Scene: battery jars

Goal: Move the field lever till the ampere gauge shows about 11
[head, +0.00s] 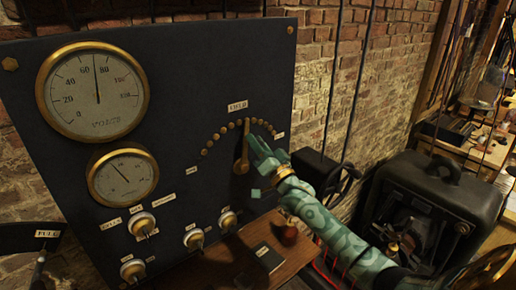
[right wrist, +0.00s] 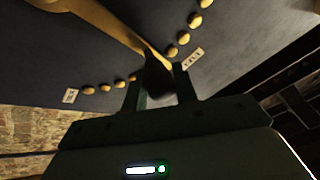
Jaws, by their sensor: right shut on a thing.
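The brass field lever (head: 242,158) stands nearly upright on the dark panel, below the FIELD label and an arc of brass studs. My right gripper (head: 259,167) is at the lever, coming in from the right. In the right wrist view its fingers (right wrist: 157,88) are shut around the lever's dark handle (right wrist: 158,78), and the brass arm (right wrist: 115,18) runs up and left from it. The smaller gauge (head: 122,177) at lower left looks like the ampere gauge. Its needle points up and left; its numbers are too small to read. My left gripper is not in view.
The larger volts gauge (head: 93,92) reads about 70. Several white knobs (head: 142,224) line the lower panel. A wooden shelf (head: 225,270) with a small red object (head: 290,235) lies below the lever. A black machine (head: 440,195) stands at right.

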